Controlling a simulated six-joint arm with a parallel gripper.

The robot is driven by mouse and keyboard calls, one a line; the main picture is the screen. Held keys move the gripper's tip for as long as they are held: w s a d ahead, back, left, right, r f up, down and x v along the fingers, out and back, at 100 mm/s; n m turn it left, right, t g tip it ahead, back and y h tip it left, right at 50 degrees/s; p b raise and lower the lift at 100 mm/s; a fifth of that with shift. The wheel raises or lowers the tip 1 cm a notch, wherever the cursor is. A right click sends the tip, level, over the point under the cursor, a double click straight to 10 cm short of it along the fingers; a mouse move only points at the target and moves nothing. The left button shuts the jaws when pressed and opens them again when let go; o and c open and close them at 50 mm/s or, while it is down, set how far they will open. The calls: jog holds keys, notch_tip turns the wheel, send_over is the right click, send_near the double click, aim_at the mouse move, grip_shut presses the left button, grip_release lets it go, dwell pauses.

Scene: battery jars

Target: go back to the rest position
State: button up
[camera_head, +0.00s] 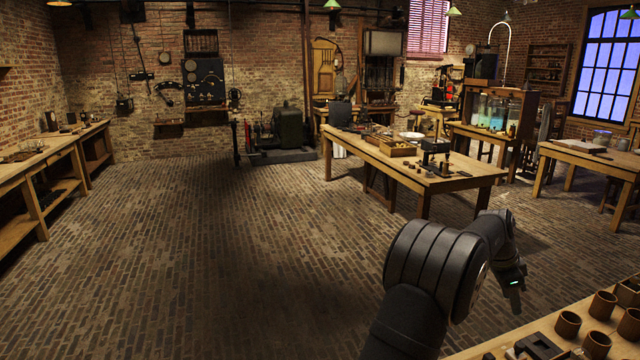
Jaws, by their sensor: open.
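My arm rises from the bottom edge right of centre and bends over to the right. Several brown jars, such as one jar (568,325) and another (602,305), stand on that bench at the lower right.
A dark object (540,346) lies on the near bench left of the jars. A wooden table (460,183) with trays and small items stands beyond my arm. A long workbench (30,165) runs along the left wall. The brick floor (220,250) between is clear.

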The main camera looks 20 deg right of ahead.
aim_at(521, 345)
jog(key=x, duration=1.5)
jog(key=shift+f, duration=0.2)
jog(key=shift+s+d+f+n, duration=0.1)
jog(key=shift+d+f+n, duration=0.05)
jog(key=shift+n, duration=0.45)
jog(key=n+t, duration=0.2)
jog(key=n, duration=0.2)
jog(key=shift+s, duration=0.15)
jog(key=shift+s+n+t, duration=0.1)
jog(key=shift+n+t, duration=0.55)
jog(key=shift+n, duration=1.05)
jog(key=shift+s+n+t, duration=0.1)
jog(key=shift+n+t, duration=0.55)
jog(key=shift+n, duration=1.05)
jog(key=shift+v, duration=0.95)
jog(key=shift+w+f, duration=0.1)
